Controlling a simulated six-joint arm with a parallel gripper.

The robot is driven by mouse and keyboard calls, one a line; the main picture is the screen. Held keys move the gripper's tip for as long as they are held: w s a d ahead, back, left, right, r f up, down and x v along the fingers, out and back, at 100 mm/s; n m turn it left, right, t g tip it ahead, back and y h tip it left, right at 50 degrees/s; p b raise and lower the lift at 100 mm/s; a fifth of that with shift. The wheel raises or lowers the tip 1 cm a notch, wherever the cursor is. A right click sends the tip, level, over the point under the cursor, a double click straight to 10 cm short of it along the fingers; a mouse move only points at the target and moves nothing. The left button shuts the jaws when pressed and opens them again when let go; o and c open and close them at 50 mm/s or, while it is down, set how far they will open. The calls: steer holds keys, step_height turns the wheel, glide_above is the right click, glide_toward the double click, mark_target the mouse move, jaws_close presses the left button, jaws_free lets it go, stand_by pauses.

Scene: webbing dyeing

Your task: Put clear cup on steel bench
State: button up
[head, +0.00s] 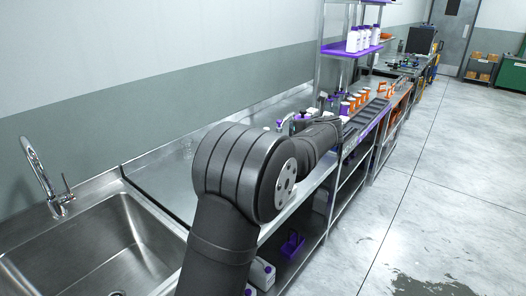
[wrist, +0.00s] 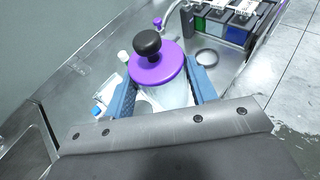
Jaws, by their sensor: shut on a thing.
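The clear cup (wrist: 170,94) has see-through walls, a purple lid and a black knob. In the wrist view it stands between the blue fingers of my gripper (wrist: 163,88), which is shut on it. Its base is hidden, and I cannot tell whether it touches the surface below. The steel bench (head: 152,178) runs along the wall in the head view; its bare metal also shows in the wrist view (wrist: 88,68). In the head view my arm hides most of the gripper and cup.
A sink (head: 105,250) with a tap (head: 45,175) is at the front left. A round metal dish (wrist: 208,57) lies right of the cup, near dark bins (wrist: 222,27). A white bottle with a blue cap (wrist: 98,111) is at the left. Shelves with white bottles (head: 360,40) stand farther back.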

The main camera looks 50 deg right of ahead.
steer(key=s+d, duration=0.3)
steer(key=s, duration=0.6)
step_height(320, 180, down, 11)
steer(key=w+f, duration=0.2)
steer(key=w, duration=0.2)
steer(key=w+d+f, duration=0.1)
steer(key=w+f, duration=0.2)
steer(key=w+d+f, duration=0.1)
steer(key=w+f, duration=0.1)
steer(key=w, duration=0.2)
steer(key=shift+w+d+f, duration=0.2)
steer(key=shift+w+d, duration=0.05)
steer(key=shift+w, duration=0.05)
steer(key=shift+f, duration=1.95)
steer(key=shift+f, duration=0.1)
steer(key=o, duration=1.2)
steer(key=shift+f, duration=0.1)
